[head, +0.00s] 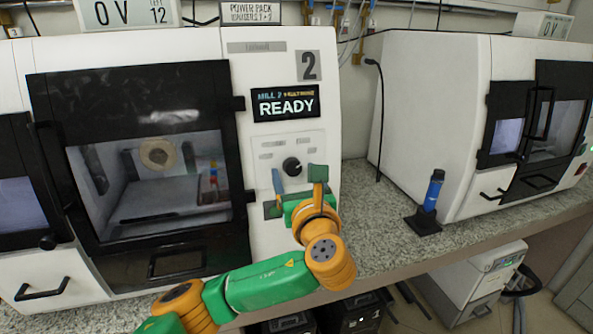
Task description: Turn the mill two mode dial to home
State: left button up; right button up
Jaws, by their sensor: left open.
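Mill two is the white machine (288,90) marked "2". Its screen (286,103) reads READY. Its mode dial (291,166) is a round black knob on a pale panel with small labels, too small to read. A light mark shows on the knob, but I cannot tell which label it points at. My left gripper (297,177) is open in front of the panel. Its two fingers stand apart, one on each side of the dial and slightly below it in the picture. I cannot tell whether they touch it. My right gripper is not in view.
The mill's dark-framed window door (140,75) is shut, left of the panel. A blue-handled tool (433,190) stands in a black holder on the speckled counter (372,235). Another white machine (425,95) stands at the right. Counter between the machines is mostly clear.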

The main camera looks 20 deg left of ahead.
pick_arm(q)
jog(key=shift+w+a, duration=0.15)
jog(key=shift+w, duration=0.05)
grip_shut()
jog(key=shift+n, duration=0.4)
jog(key=n, duration=0.2)
jog(key=n+y, duration=0.1)
jog(key=n, duration=0.3)
jog(key=shift+d+f+n+g, duration=0.15)
jog(key=shift+d+n+g, duration=0.1)
jog(key=shift+n+g, duration=0.05)
jog(key=n+g+y+b, duration=0.1)
jog(key=n, duration=0.6)
jog(key=shift+w+d, duration=0.1)
jog(key=shift+w, duration=0.05)
jog(key=n, duration=0.3)
jog(key=n+g+b, duration=0.1)
jog(key=n, duration=0.2)
jog(key=shift+r+g+y, duration=0.2)
jog(key=shift+g+y, duration=0.1)
jog(key=n, duration=0.6)
jog(key=shift+r+g, duration=0.15)
jog(key=shift+g, duration=0.25)
